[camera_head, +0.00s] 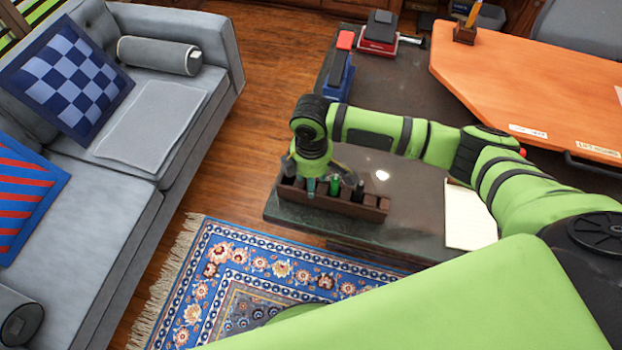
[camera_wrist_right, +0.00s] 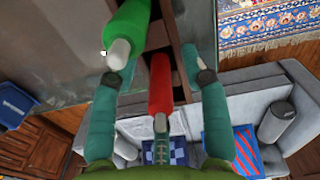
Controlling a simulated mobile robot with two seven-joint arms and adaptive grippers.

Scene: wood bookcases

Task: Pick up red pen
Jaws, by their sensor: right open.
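The red pen (camera_wrist_right: 160,85) stands in a slot of the dark wooden pen rack (camera_head: 371,211); its pale tip end points toward my right wrist camera. My right gripper (camera_wrist_right: 162,68) is open, with one teal finger on each side of the red pen. The left finger is close to a green pen (camera_wrist_right: 126,28) in the neighbouring slot. In the head view my right gripper (camera_head: 322,178) hangs over the rack, and I cannot make out the red pen there. Contact between the fingers and the red pen cannot be seen. My left gripper is not in view.
The rack stands at the near edge of a dark table (camera_head: 410,190). A blue stapler-like object (camera_head: 338,78), a red-and-black item (camera_head: 379,38) and a paper sheet (camera_head: 468,217) are on it. An orange desktop (camera_head: 530,80) is at right, a grey sofa (camera_head: 150,120) at left.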

